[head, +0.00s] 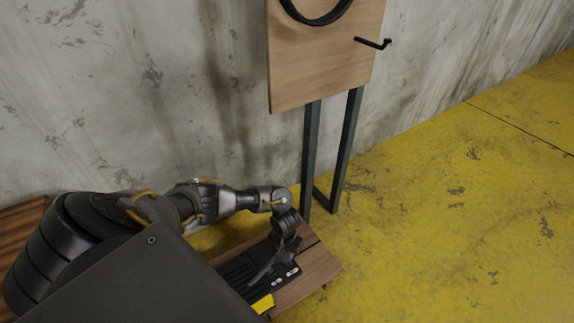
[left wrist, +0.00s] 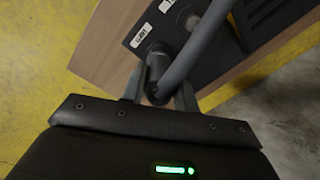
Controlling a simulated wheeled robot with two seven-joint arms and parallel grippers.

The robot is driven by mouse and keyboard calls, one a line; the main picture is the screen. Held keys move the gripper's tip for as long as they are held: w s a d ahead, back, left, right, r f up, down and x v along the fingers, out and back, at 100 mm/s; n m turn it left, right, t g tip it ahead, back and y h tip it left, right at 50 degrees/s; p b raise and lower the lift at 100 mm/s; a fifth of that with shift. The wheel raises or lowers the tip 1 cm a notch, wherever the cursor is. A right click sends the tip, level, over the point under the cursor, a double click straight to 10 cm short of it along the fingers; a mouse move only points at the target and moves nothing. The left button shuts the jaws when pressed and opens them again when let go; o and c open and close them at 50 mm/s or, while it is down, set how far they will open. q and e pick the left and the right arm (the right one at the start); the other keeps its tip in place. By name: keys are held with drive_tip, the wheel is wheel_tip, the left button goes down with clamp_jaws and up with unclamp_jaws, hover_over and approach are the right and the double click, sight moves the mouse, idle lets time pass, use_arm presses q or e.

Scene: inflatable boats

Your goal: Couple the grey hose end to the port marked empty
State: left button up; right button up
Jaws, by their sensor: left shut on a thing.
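In the left wrist view a grey hose (left wrist: 203,42) curves down from the top to its dark end (left wrist: 158,68). My left gripper (left wrist: 160,92) is shut on this hose end, with a finger on either side. The far tip of the end is over the black pump panel (left wrist: 128,30), close beside a white label (left wrist: 142,35). I cannot tell whether it is seated in a port. A second white label (left wrist: 167,5) is at the top edge; both are too turned and small to read surely. In the head view my left gripper (head: 281,246) is low over the black pump (head: 238,271). My right gripper is not in view.
The yellow floor (head: 450,210) at right is clear.

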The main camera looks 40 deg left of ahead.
use_arm(q)
drive_tip(key=shift+f+b, duration=0.55)
drive_tip(key=shift+f, duration=0.4)
idle(0.5)
drive_tip(key=o, duration=1.1)
wheel_tip(320, 180, up, 10)
drive_tip(key=p, duration=0.5)
drive_tip(key=shift+f, duration=0.2)
drive_tip(key=shift+d+r+p, duration=0.1)
drive_tip(key=shift+r+p, duration=0.35)
drive_tip(key=shift+r, duration=0.15)
